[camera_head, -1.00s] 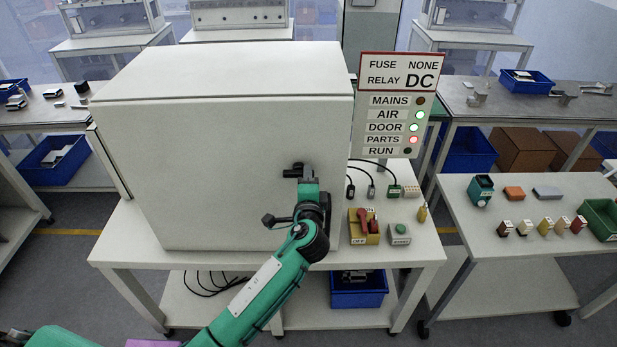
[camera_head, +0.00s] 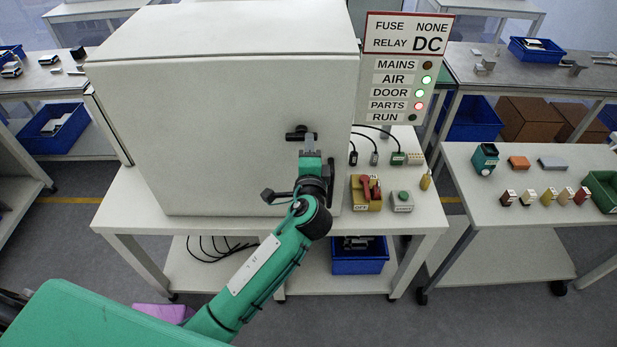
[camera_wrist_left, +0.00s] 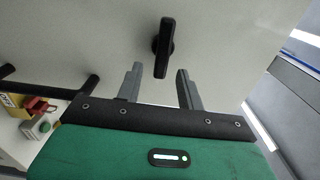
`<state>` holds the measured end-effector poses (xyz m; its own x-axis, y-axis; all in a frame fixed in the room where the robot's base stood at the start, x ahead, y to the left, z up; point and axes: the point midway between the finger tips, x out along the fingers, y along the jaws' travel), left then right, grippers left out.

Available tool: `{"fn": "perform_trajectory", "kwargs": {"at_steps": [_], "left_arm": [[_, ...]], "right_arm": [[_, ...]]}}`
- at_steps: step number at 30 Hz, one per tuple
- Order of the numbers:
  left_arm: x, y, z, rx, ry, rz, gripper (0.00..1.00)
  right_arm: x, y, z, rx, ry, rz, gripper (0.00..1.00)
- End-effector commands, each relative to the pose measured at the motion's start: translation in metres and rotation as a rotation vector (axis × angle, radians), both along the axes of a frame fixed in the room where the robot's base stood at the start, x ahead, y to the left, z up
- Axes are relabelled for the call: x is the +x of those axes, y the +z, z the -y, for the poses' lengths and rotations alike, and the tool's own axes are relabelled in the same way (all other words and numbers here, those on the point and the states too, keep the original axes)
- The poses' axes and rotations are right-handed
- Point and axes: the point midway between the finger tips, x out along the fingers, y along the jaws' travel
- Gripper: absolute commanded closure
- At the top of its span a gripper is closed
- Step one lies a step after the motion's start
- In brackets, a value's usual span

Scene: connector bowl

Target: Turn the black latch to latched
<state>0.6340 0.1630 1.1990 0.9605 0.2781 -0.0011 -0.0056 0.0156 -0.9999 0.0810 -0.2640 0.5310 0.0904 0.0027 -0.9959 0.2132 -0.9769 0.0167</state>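The black latch (camera_head: 298,134) is a short dark handle on the front face of the pale cabinet (camera_head: 220,120). It lies roughly level in the head view. In the left wrist view the latch (camera_wrist_left: 165,47) stands out from the panel just beyond my fingertips. My left gripper (camera_head: 310,150) is at the latch's lower right in the head view. In the wrist view its two fingers (camera_wrist_left: 159,82) are spread with an empty gap between them, and the latch lies ahead of that gap. Whether any finger touches the latch is unclear. My right gripper is out of view.
A yellow box with a red switch (camera_head: 367,190) and a green button box (camera_head: 401,201) stand right of the cabinet. The sign panel (camera_head: 402,70) has lamps lit at AIR, DOOR and PARTS. A side table (camera_head: 500,215) holds small blocks.

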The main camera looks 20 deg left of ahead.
Motion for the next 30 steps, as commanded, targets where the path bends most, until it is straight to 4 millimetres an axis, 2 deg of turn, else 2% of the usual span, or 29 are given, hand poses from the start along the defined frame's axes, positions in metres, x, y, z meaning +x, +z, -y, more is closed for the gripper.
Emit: {"fn": "perform_trajectory", "kwargs": {"at_steps": [1, 6, 13, 19, 30], "left_arm": [[-0.012, -0.006, 0.004, -0.005, -0.001, -0.001, 0.62], [-0.048, -0.007, 0.013, -0.006, 0.0, -0.001, 0.62], [-0.086, -0.004, 0.023, -0.004, 0.001, -0.002, 0.62], [-0.098, -0.002, 0.026, -0.002, 0.003, -0.003, 0.62], [-0.098, -0.001, 0.026, -0.001, 0.003, -0.003, 0.62]], "right_arm": [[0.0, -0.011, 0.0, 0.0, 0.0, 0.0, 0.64], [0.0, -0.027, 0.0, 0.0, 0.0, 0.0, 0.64], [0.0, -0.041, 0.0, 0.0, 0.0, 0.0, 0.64], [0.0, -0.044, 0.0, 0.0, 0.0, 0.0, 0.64], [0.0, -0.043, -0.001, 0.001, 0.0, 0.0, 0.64]]}}
